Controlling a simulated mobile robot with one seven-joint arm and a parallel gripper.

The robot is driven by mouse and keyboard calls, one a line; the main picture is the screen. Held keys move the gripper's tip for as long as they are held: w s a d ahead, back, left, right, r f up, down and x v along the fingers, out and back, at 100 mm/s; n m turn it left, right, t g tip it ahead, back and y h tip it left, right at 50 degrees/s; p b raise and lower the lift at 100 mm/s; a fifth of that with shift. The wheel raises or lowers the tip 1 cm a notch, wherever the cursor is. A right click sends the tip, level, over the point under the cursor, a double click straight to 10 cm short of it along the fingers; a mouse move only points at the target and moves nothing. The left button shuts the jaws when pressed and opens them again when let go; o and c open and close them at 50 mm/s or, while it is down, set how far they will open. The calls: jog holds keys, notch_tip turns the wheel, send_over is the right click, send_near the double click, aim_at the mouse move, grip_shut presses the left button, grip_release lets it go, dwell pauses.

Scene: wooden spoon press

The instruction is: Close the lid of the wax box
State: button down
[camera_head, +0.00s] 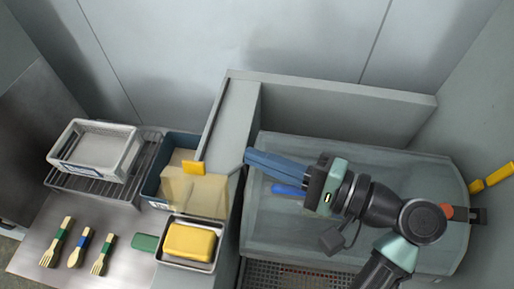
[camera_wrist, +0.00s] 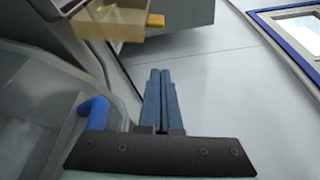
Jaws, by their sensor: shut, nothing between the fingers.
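The wax box appears to be the blue-walled box (camera_head: 153,180) left of the grey divider, with pale contents. A translucent amber lid (camera_head: 207,194) with a yellow tab (camera_head: 193,168) stands raised and tilted over it, not lying flat. The lid (camera_wrist: 118,21) and its tab (camera_wrist: 155,21) also show at the top of the wrist view. My gripper (camera_head: 248,156) is shut and empty, its blue fingers pointing left, tips by the divider, right of the lid and apart from it. The fingers (camera_wrist: 160,72) are together in the wrist view. The lid's hinge is hard to make out.
A clear cover with a blue handle (camera_head: 289,189) lies under my arm. The grey divider (camera_head: 236,120) stands between it and the box. A metal tray with a yellow block (camera_head: 190,241), a white container on a rack (camera_head: 97,150), and wooden utensils (camera_head: 78,248) are nearby.

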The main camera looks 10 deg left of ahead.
aim_at(196, 189)
jog(key=s+a+p, duration=0.1)
jog(key=a+p, duration=0.3)
jog(key=a, duration=0.3)
jog(key=shift+a+r+p, duration=0.15)
jog(key=shift+r+p, duration=0.05)
jog(key=shift+p, duration=0.1)
jog(key=shift+b, duration=0.45)
